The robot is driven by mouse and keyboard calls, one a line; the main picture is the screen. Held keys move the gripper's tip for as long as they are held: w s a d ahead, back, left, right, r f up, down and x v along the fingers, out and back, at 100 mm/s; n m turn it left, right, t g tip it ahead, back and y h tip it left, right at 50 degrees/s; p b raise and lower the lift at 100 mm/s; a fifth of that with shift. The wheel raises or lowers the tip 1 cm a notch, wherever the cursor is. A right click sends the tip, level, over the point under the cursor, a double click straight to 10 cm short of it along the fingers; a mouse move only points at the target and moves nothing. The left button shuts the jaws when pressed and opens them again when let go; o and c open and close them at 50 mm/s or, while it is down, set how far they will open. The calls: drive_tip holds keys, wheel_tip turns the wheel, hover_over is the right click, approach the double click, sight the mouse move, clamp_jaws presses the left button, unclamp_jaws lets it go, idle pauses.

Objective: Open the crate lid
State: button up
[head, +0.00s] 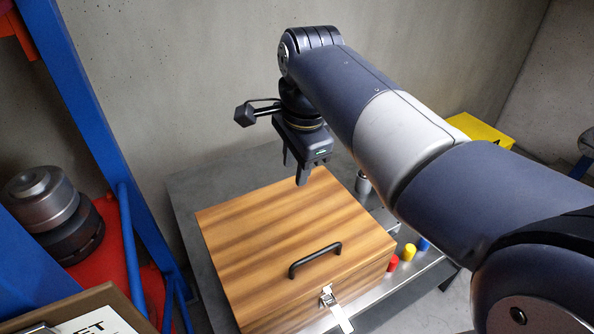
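The wooden crate (268,290) stands on a grey metal table. Its striped lid (255,237) is down flat on the box. A black bar handle (315,260) is fixed on the lid near its front edge. A metal latch (327,297) is on the front at the lid's edge, and its lower arm sticks outward from the crate. My gripper (294,173) hangs pointing down above the back part of the lid, apart from the handle. Its two fingers are spread with a gap between them, and nothing shows in it.
Red (392,263), yellow (408,252) and blue (423,244) small cylinders stand right of the crate. A metal cylinder (363,186) stands behind it. A blue frame (85,100) and a red stand with a metal rotor (42,198) are at left. A yellow box (482,131) is at the back right.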

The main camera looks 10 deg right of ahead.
drive_tip(key=shift+w+a+r, duration=0.1)
drive_tip(key=shift+w+r, duration=0.1)
drive_tip(key=shift+r, duration=0.85)
drive_tip(key=shift+w+r, duration=0.15)
drive_tip(key=shift+r, duration=0.9)
